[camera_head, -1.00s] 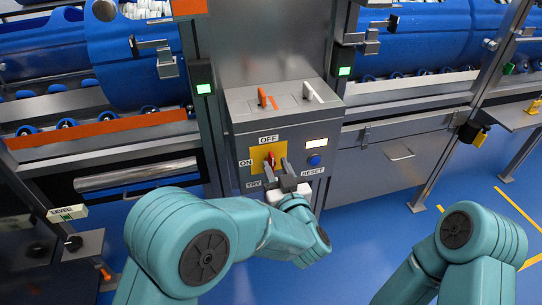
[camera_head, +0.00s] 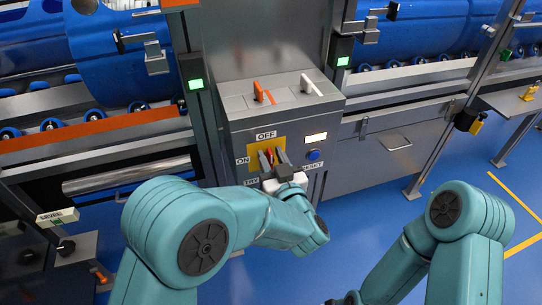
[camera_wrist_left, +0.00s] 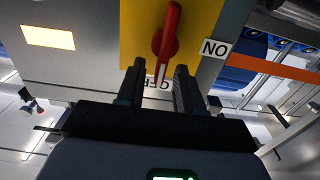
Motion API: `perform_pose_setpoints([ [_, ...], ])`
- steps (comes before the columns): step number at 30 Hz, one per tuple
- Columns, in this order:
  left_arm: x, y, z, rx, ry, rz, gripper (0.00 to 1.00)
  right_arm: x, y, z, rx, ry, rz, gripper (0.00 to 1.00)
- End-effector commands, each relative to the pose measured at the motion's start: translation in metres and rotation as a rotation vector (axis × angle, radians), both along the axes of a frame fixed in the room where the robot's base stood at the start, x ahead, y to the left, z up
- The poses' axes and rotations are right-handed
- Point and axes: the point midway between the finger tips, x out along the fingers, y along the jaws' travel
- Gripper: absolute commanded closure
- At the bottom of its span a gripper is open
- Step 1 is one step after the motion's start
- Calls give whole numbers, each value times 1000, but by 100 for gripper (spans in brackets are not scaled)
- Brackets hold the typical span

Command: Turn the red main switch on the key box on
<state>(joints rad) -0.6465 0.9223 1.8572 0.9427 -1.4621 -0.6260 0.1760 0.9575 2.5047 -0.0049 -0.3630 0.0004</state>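The ON label (camera_wrist_left: 215,48) is to the side, and at the left of the plate in the head view. My left gripper (camera_head: 271,155) is at the switch. Its fingers are apart, with the white tip between them and visible gaps on both sides. My right gripper is not clearly visible.
An orange handle (camera_head: 263,92) and a white handle (camera_head: 311,86) stand on top of the box. A blue button (camera_head: 313,155) is right of the plate, under a lit panel (camera_head: 316,137). Blue floor is open at the right.

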Motion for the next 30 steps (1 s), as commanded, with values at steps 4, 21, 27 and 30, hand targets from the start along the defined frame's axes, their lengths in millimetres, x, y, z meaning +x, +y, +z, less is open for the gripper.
perform_pose_setpoints([
  [4, 0, 0, 0, 0, 0, 0, 83, 0, 0, 0, 0, 0, 0, 60],
  [21, 2, 4, -3, -85, -31, 1, 100, 0, 0, -16, 0, 0, 0, 60],
  [27, 1, 8, -6, -229, -77, 1, 100, 0, 0, -40, 0, 0, 0, 60],
  [30, 0, 11, -7, -317, -107, 2, 100, 0, 0, -53, 0, 0, 0, 60],
])
